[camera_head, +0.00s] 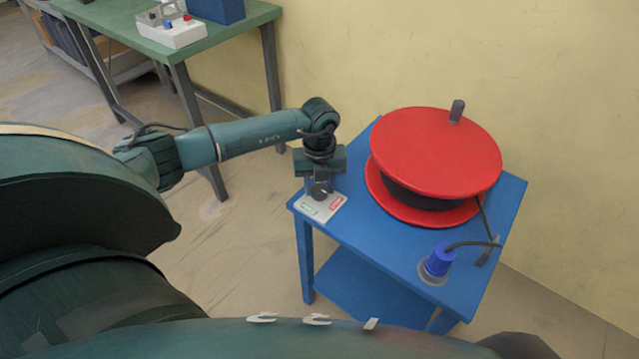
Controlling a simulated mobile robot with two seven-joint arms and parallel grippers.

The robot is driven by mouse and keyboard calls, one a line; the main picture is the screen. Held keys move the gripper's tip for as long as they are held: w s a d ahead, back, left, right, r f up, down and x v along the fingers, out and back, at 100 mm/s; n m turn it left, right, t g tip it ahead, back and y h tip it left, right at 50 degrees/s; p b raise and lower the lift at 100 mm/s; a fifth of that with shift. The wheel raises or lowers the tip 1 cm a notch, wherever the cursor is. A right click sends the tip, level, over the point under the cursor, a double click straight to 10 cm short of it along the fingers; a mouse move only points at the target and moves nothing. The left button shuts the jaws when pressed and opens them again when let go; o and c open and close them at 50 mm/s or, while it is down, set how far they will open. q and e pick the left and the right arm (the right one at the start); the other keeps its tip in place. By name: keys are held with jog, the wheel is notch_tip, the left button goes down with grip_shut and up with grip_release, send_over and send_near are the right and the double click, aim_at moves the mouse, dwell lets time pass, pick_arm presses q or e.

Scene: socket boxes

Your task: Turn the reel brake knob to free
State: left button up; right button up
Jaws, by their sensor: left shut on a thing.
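The reel brake knob (319,191) is a small dark round knob on a pale plate (322,208) at the left corner of the blue table. The plate carries a green-marked label on its left and a red one on its right. My left gripper (320,184) points down over the plate and is shut on the knob, hiding part of it. The knob's pointing direction cannot be made out. The red cable reel (436,150) with a dark drum and a grey crank handle (457,111) stands right of the gripper. My right gripper does not show.
The blue table (385,249) also bears a blue plug (439,260) in a round grey base, with a dark cable to the reel. A green table (225,22) with a white switch box (174,35) stands at the back left. A yellow wall is behind.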

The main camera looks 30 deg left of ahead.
pick_arm(q)
jog(key=shift+c, duration=0.7)
